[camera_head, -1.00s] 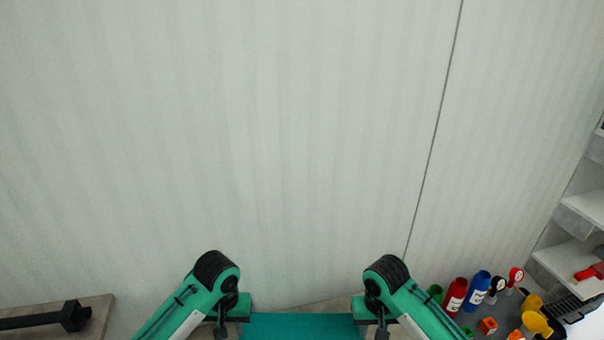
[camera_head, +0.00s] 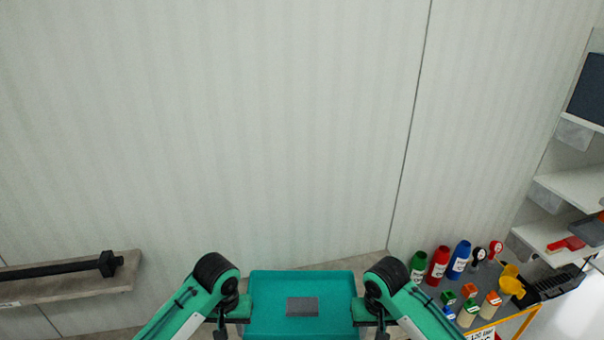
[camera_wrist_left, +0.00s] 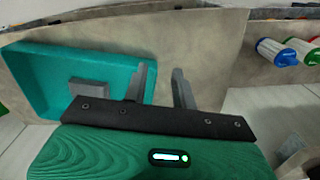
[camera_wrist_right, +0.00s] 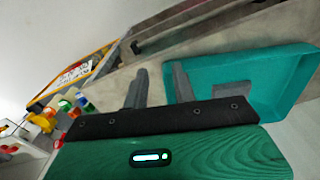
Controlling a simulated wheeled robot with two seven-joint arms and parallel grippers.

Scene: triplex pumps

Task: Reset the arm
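My left gripper (camera_wrist_left: 158,85) shows two spread fingers with a clear gap and nothing between them. It is beside the left side of a teal tray (camera_head: 265,284), which also shows in the left wrist view (camera_wrist_left: 125,60). My right gripper (camera_wrist_right: 160,90) is likewise spread and empty, beside the tray's right side; the tray shows in the right wrist view (camera_wrist_right: 290,70). A flat grey block (camera_head: 302,307) lies inside the tray. Both arms are bent in the lower part of the head view, and the tray's near edge is cut off there.
A cart at the lower right holds green, red and blue bottles (camera_head: 460,256), gauges and small coloured parts. White shelves (camera_head: 575,185) stand at the right. A black bar (camera_head: 60,268) lies on a slab at the left. A pale wall (camera_head: 220,130) fills the back.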

